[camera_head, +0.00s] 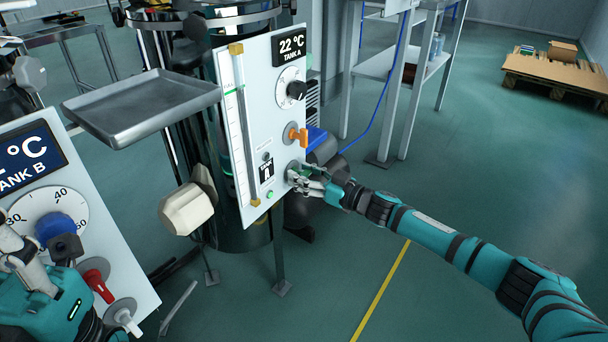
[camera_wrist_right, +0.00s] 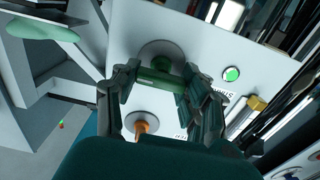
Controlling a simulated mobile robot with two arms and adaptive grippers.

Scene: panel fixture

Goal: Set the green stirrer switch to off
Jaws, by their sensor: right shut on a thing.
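The green stirrer switch (camera_wrist_right: 158,76) sits on a round grey base on the white Tank A panel (camera_head: 262,70). In the wrist view it lies crosswise between the fingertips of my right gripper (camera_wrist_right: 155,85), which is shut on it. In the head view my right gripper (camera_head: 308,181) is at the lower right of that panel, and its fingers mostly hide the green switch (camera_head: 294,168). My left gripper (camera_head: 22,252) is at the lower left, beside the blue knob of the Tank B panel; its fingertips are not clear.
An orange handle (camera_head: 298,136) is just above the green switch, and a black dial knob (camera_head: 297,90) is higher. A green lamp (camera_head: 270,195) shows lower left of the switch. A grey tray (camera_head: 140,105) juts out left of the panel.

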